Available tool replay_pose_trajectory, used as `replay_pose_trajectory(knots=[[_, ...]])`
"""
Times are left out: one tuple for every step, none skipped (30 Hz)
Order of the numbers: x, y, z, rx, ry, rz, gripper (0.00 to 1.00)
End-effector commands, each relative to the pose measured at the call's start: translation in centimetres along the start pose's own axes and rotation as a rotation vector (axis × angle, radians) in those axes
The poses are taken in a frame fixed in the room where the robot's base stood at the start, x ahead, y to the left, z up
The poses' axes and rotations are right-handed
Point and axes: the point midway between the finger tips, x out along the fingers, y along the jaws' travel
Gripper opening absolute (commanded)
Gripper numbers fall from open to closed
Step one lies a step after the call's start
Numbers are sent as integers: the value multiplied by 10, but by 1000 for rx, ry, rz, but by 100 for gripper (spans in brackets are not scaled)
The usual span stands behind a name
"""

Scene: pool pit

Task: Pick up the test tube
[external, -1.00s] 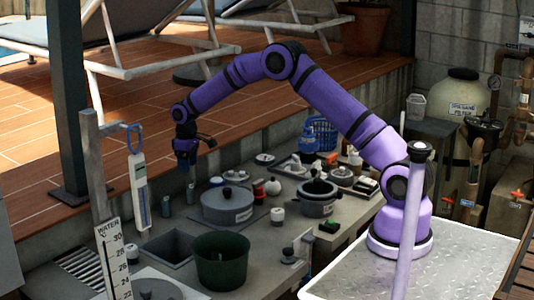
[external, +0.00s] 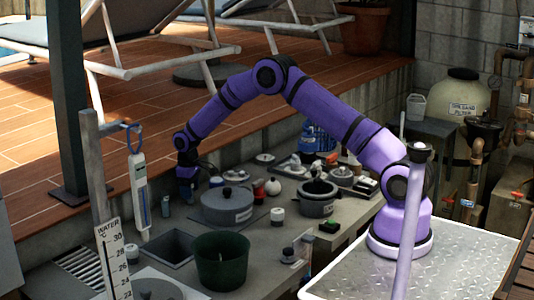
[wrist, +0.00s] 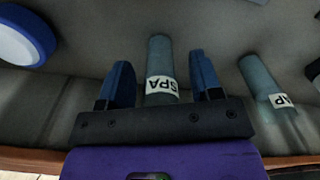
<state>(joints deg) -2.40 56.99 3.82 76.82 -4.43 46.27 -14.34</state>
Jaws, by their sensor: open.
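A grey-blue test tube (wrist: 159,50) with a white "SPA" label lies between my gripper's fingers in the wrist view. My gripper (wrist: 160,68) is open, with one blue finger on each side of this tube and a visible gap at both. A second similar tube (wrist: 262,80), its label partly reading "AP", stands to the right in the wrist view. In the external view, my gripper (external: 187,192) is low over the counter's far edge and hides the SPA tube. The other tube (external: 166,206) shows just left of it.
A grey lidded pot (external: 227,207) stands close to the right of my gripper on the counter. A dark green bucket (external: 221,262) and a sunken basin (external: 166,248) are nearer the camera. A post with a hanging thermometer (external: 139,195) stands at left.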

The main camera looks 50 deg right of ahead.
Motion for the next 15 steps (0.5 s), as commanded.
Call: replay_pose_trajectory(knots=[[0, 0, 0, 0, 0, 0, 59], [0, 0, 0, 0, 0, 0, 52], [0, 0, 0, 0, 0, 0, 43], [0, 0, 0, 0, 0, 0, 36], [0, 0, 0, 0, 0, 0, 29], [0, 0, 0, 0, 0, 0, 20], [0, 0, 0, 0, 0, 0, 13], [0, 0, 0, 0, 0, 0, 6], [0, 0, 0, 0, 0, 0, 6], [0, 0, 0, 0, 0, 0, 6], [0, 0, 0, 0, 0, 0, 6], [0, 0, 0, 0, 0, 0, 6], [0, 0, 0, 0, 0, 0, 6], [0, 0, 0, 0, 0, 0, 6], [-1, 0, 0, 0, 0, 0, 6]])
